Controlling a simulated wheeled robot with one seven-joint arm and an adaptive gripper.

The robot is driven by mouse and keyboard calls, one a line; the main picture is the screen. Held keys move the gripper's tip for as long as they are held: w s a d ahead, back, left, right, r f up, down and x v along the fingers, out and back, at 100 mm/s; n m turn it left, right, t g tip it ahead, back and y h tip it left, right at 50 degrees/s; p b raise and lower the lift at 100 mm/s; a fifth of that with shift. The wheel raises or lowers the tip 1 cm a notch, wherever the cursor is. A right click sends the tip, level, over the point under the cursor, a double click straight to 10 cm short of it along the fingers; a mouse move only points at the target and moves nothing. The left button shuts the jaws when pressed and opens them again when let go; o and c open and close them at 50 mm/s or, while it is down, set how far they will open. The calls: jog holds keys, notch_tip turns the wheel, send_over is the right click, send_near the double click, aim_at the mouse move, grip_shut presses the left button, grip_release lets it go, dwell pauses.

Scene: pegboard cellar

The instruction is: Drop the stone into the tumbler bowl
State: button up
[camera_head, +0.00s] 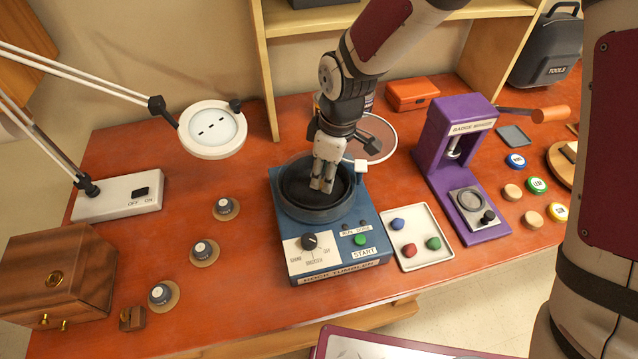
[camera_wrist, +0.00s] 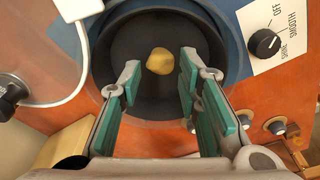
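The rock tumbler (camera_head: 340,262) is a blue box with a dial and a green START button. Its round dark bowl (camera_head: 345,212) is open at the top. My gripper (camera_head: 322,186) points down into the bowl's opening. In the wrist view its two green-padded fingers stand apart, with a clear gap between them. The yellow-tan stone (camera_wrist: 160,61) shows between and beyond the fingertips, against the dark floor of the bowl (camera_wrist: 160,105). Neither finger appears to touch it. My fingers hide much of the bowl's inside in the head view.
A white tray (camera_head: 428,262) with blue, red and green pieces is right of the tumbler. The purple badge maker (camera_head: 455,150) stands farther right. A magnifier lamp (camera_head: 212,128) and several small knobs on round bases are left. A round disc (camera_head: 378,132) lies behind.

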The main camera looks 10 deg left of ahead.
aim_at(332, 193)
jog(key=shift+o, duration=0.8)
notch_tip(332, 193, up, 12)
jog(key=d, duration=0.1)
jog(key=shift+d, duration=0.25)
jog(key=shift+s, duration=0.1)
